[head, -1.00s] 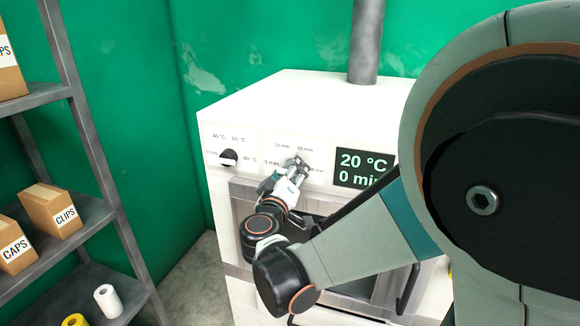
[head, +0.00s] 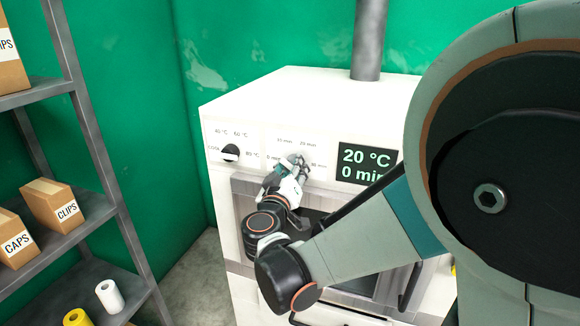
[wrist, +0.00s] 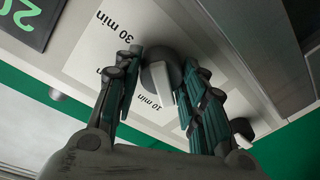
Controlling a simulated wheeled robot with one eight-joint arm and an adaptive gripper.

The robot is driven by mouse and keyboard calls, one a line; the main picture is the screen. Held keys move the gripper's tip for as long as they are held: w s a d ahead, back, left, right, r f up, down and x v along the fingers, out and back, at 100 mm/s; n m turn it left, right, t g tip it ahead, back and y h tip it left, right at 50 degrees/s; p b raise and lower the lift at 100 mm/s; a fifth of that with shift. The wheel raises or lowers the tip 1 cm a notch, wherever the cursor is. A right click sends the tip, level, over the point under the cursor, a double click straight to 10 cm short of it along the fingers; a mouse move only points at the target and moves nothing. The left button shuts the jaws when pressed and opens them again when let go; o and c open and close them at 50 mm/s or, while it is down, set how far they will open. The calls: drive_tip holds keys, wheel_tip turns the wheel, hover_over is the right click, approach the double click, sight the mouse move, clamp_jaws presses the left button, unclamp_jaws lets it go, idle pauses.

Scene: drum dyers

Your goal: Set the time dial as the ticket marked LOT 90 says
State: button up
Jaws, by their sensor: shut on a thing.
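The time dial (wrist: 162,75) is a dark round knob with a white pointer on the white front of the machine. In the head view my gripper (head: 291,166) covers most of the dial. Minute marks are printed around it, from 0 min at its left to 30 min at its right. The display (head: 366,164) reads 20 °C and 0 min. No LOT 90 ticket shows in either view.
The temperature dial (head: 230,153) sits to the left of the time dial. An oven-like door (head: 245,196) lies below the panel. A grey shelf (head: 92,230) at the left holds boxes marked CAPS (head: 14,243) and CLIPS (head: 55,206), and rolls.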

drive_tip(key=m+b, duration=0.1)
drive_tip(key=m, duration=0.3)
drive_tip(key=shift+m, duration=0.4)
drive_tip(key=shift+m+t+h+b, duration=0.35)
drive_tip(key=shift+m+h, duration=0.25)
drive_tip(key=shift+m, duration=1.6)
drive_tip(key=o, duration=1.1)
drive_tip(key=shift+c, duration=0.2)
drive_tip(key=r+v, duration=0.1)
drive_tip(key=v, duration=0.6)
drive_tip(key=shift+s+f, duration=0.2)
drive_tip(key=shift+f, duration=0.35)
